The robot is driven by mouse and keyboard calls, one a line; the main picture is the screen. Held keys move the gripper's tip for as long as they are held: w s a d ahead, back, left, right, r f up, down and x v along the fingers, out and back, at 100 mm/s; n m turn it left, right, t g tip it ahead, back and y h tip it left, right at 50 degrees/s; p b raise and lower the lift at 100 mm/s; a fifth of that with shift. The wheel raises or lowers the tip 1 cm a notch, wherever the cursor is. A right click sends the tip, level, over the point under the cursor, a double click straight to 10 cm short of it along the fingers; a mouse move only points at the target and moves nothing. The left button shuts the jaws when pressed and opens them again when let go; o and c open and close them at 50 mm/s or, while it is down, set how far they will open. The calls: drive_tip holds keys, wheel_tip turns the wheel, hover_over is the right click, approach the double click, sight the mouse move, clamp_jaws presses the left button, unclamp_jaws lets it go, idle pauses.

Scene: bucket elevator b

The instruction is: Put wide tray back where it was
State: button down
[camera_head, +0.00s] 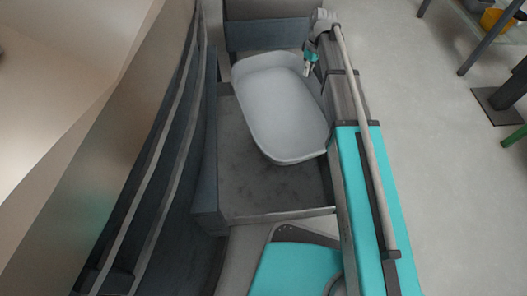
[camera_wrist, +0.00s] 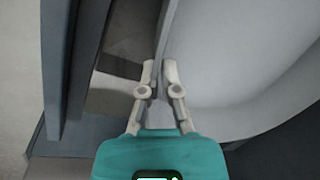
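The wide tray (camera_head: 280,105) is a pale grey, rounded, shallow tub in the head view. It is over a dark open-topped bucket (camera_head: 250,190), nearer its far end. I cannot tell whether the tray touches the bucket floor. My gripper (camera_head: 309,58) is at the tray's far right rim. In the wrist view the tray (camera_wrist: 225,65) fills the right side. The two pale fingertips of my gripper (camera_wrist: 160,70) are close together with the tray's thin rim between them. The tips look shut on that rim.
The bucket's dark side wall (camera_head: 207,160) and long curved panels (camera_head: 165,150) stand close on the left. A dark upper panel (camera_head: 265,30) is beyond the tray. Open pale floor (camera_head: 440,180) lies on the right, with a table leg (camera_head: 485,45) at upper right.

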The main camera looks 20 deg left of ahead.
drive_tip(key=s+f+m+b, duration=0.2)
drive_tip(key=s+f+b, duration=0.3)
drive_tip(key=f+b, duration=0.6)
drive_tip(key=shift+a+f+m+b, duration=0.3)
drive_tip(key=shift+f+m+b, duration=0.1)
drive_tip(key=shift+f, duration=0.45)
wheel_tip(320, 180, down, 6)
drive_tip(key=b, duration=0.6)
drive_tip(key=shift+f, duration=0.25)
drive_tip(key=shift+f+b, duration=1.75)
drive_tip(key=shift+b, duration=0.25)
drive_tip(key=shift+f, duration=0.1)
drive_tip(key=c, duration=0.8)
unclamp_jaws()
